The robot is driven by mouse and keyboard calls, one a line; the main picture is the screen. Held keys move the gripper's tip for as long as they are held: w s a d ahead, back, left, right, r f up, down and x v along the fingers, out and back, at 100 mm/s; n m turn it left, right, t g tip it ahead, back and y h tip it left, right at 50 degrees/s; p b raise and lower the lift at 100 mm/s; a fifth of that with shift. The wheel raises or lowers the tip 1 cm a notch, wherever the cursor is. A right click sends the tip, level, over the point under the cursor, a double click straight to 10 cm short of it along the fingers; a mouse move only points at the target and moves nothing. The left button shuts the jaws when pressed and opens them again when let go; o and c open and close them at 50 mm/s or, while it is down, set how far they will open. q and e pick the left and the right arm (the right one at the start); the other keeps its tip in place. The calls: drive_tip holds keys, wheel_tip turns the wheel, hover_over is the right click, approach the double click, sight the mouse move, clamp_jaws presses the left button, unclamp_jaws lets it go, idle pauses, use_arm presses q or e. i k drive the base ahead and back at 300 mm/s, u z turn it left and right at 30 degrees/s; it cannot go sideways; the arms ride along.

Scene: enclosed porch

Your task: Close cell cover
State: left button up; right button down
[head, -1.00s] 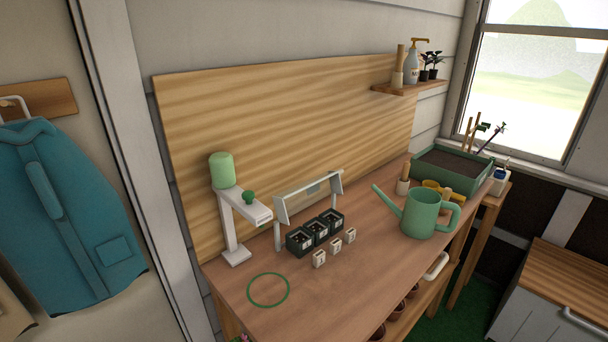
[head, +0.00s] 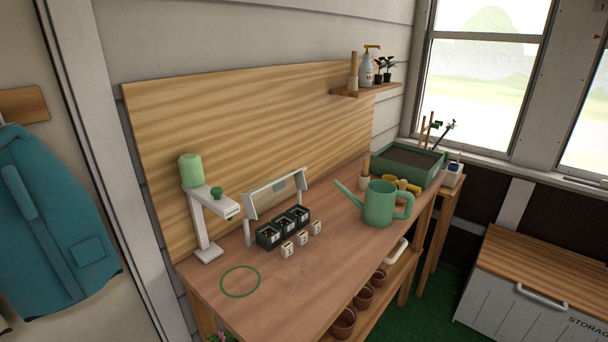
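A small row of three dark cells (head: 283,228) stands on the wooden bench (head: 320,252). A pale framed cover (head: 276,192) stands raised on thin legs behind and above the cells, tilted up, so the cells are uncovered. Dark contents show in the cells, too small to make out. Small white numbered tags (head: 302,239) stand in a row in front of the cells. Neither of my grippers is in the head view.
A white dispenser stand with a green top (head: 205,212) is left of the cells, near a green ring (head: 240,281) on the bench. A green watering can (head: 379,205) stands to the right. A soil planter (head: 407,166) is at the far end. The front bench surface is clear.

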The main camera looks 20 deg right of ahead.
sight(298, 173)
drive_tip(key=k, duration=0.75)
drive_tip(key=z, duration=1.45)
drive_tip(key=i, duration=2.55)
drive_tip(key=u, duration=3.05)
drive_tip(key=i, duration=0.5)
drive_tip(key=u, duration=0.05)
